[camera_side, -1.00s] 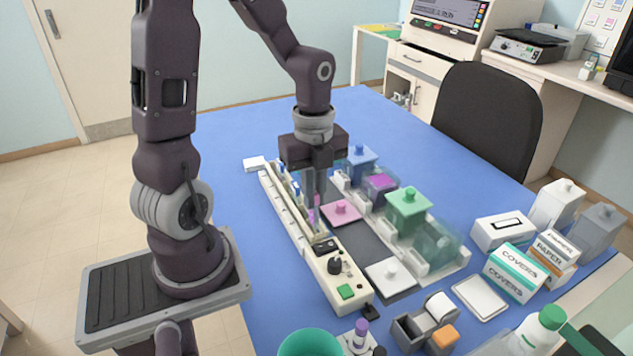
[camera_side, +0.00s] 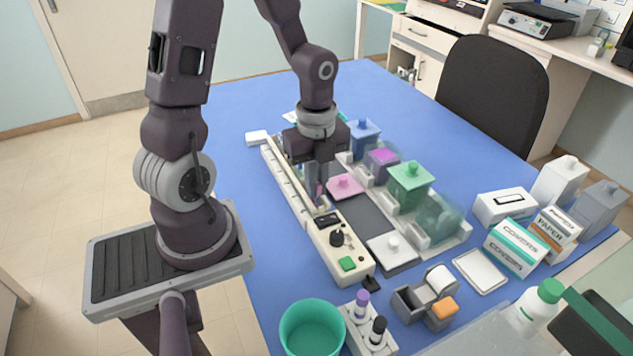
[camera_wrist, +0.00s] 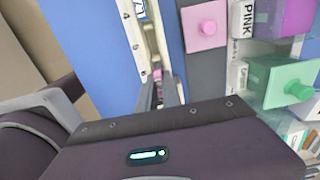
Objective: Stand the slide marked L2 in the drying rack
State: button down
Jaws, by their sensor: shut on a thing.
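My gripper (camera_side: 319,200) is low over a long white unit with a channel (camera_side: 300,226), its fingers pointing down into the channel. In the wrist view the fingers (camera_wrist: 160,95) are close together, shut on a thin slide that they mostly hide. A small pink patch (camera_wrist: 157,74) shows just past the fingertips; I cannot tell whether it belongs to the held slide. The mark on the slide cannot be read. A partly cut-off label (camera_wrist: 140,9) shows farther along the channel. I cannot tell whether the slide touches the channel floor.
The unit's near end has a knob and green button (camera_side: 347,263). A teal cup (camera_side: 311,330) stands in front. Blue table left of the unit is clear.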

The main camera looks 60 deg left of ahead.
jog(key=shift+f, duration=0.35)
dwell(0.4)
jog(key=c, duration=1.5)
grip_release()
jog(key=shift+o, duration=0.2)
notch_tip(320, 180, up, 6)
jog(key=shift+r, duration=0.55)
jog(key=shift+d+r, duration=0.1)
jog(key=shift+r, duration=0.05)
jog(key=s+d+r+n+t, duration=0.5)
jog(key=s+d+r+n, duration=0.4)
jog(key=n, duration=0.9)
notch_tip(320, 180, up, 3)
jog(key=shift+d+f+t, duration=0.15)
jog(key=shift+f+t, duration=0.05)
jog(key=shift+t, duration=0.1)
